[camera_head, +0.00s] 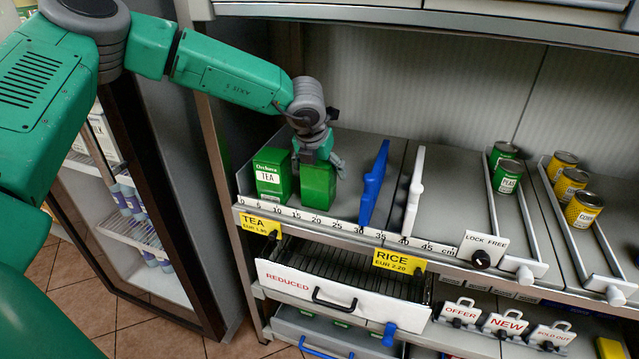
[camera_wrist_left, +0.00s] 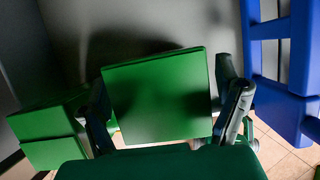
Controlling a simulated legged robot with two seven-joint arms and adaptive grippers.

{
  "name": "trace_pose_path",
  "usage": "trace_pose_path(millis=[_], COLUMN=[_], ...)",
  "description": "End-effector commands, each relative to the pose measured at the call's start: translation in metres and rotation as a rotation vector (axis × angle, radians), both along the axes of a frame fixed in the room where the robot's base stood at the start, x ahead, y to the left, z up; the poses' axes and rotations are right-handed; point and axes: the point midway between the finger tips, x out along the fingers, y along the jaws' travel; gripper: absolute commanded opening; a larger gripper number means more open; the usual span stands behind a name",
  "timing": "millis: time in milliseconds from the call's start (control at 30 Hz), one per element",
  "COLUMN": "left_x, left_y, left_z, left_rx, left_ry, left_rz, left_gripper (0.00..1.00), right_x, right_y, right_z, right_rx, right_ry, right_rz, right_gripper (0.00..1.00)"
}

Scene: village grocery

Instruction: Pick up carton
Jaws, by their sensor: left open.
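A green carton (camera_head: 318,186) stands upright on the shelf, right of a second green carton (camera_head: 272,174) labelled TEA. My left gripper (camera_head: 318,158) is over the top of the right-hand carton. In the left wrist view this carton (camera_wrist_left: 158,95) lies between the two fingers (camera_wrist_left: 163,112), one on each side. The fingers are open, and whether either touches the carton I cannot tell. The labelled carton also shows at the left of the wrist view (camera_wrist_left: 50,130). My right gripper is not in view.
A blue divider (camera_head: 374,185) stands right of the cartons, with a white divider (camera_head: 414,192) beyond it. Cans of peas (camera_head: 507,176) and yellow cans (camera_head: 583,209) stand further right. A REDUCED drawer (camera_head: 310,290) is below the shelf. A fridge (camera_head: 150,200) is at left.

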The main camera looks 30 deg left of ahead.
Motion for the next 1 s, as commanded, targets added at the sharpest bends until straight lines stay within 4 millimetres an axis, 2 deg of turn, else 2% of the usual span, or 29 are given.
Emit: trace_pose_path(millis=[100, 300, 333, 400, 467, 667, 700, 867, 1000], left_x=[0.003, 0.003, 0.003, 0.003, 0.003, 0.003, 0.003, 0.003, 0.003], left_y=[0.0, 0.0, 0.0, 0.0, 0.001, 0.001, 0.001, 0.001, 0.001], left_z=[-0.008, -0.008, -0.008, -0.008, -0.008, -0.01, -0.01, -0.011, -0.001], left_rx=[-0.001, 0.0, 0.0, 0.0, -0.001, 0.0, -0.001, 0.0, 0.0], left_ry=[0.0, -0.001, -0.001, -0.001, 0.0, 0.002, 0.002, 0.004, 0.002], left_rz=[-0.001, -0.001, -0.001, -0.001, -0.001, -0.001, -0.001, -0.002, -0.002], left_gripper=[0.84, 0.84, 0.81, 0.56, 0.39, 0.36, 0.32, 0.31, 0.31], right_x=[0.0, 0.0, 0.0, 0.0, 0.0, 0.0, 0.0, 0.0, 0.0], right_y=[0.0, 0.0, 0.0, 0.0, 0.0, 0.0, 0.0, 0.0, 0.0], right_z=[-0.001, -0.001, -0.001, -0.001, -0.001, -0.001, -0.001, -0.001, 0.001], right_rx=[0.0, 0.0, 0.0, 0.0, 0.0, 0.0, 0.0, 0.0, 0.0], right_ry=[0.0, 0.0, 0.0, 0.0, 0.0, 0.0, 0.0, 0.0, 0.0], right_rz=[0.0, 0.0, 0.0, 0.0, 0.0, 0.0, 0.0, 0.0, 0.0], right_gripper=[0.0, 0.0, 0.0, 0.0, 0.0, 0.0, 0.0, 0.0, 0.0])
